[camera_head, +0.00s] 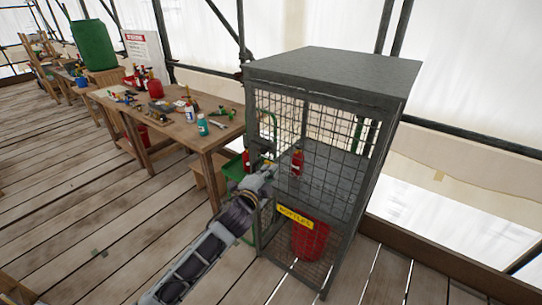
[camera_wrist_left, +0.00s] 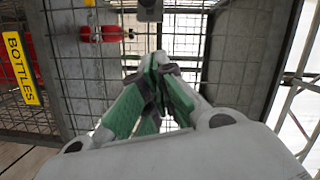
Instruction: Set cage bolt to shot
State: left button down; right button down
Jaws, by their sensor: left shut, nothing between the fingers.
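The grey mesh cage (camera_head: 335,70) stands at the centre right of the head view, with a dark sheet top. My left gripper (camera_head: 266,168) is at the left side of its mesh front, at about mid height. In the left wrist view my left gripper (camera_wrist_left: 158,75) is shut and empty, its green-padded fingers together before the mesh. A small grey block (camera_wrist_left: 150,10) at the top edge may be part of the bolt; its setting cannot be told. In the head view the bolt is too small to make out near my gripper. My right gripper is out of view.
A red container (camera_head: 310,240) and a small red bottle (camera_head: 297,162) show through the mesh. The cage carries a yellow BOTTLES label (camera_head: 295,217). A cluttered wooden workbench (camera_head: 175,139) stands to the left. Open plank floor (camera_head: 110,215) lies in front.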

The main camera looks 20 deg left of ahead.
pick_arm(q)
jog(key=shift+d, duration=0.1)
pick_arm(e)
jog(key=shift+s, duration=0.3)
pick_arm(q)
jog(key=shift+w, duration=0.1)
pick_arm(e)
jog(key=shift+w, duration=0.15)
pick_arm(q)
jog(key=w, duration=0.6)
jog(key=w+d+p, duration=0.1)
jog(key=w, duration=0.2)
jog(key=shift+w+f, duration=0.3)
jog(key=shift+w, duration=0.1)
jog(key=a, duration=0.1)
jog(key=w+a, duration=0.1)
jog(key=shift+a+f, duration=0.3)
jog(key=shift+f, duration=0.1)
jog(key=shift+w+a+f+p, duration=0.15)
jog(key=shift+a+p, duration=0.15)
jog(key=shift+a, duration=0.15)
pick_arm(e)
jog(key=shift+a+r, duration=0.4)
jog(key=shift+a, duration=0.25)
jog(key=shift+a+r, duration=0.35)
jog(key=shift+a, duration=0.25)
pick_arm(q)
jog(key=shift+a, duration=0.1)
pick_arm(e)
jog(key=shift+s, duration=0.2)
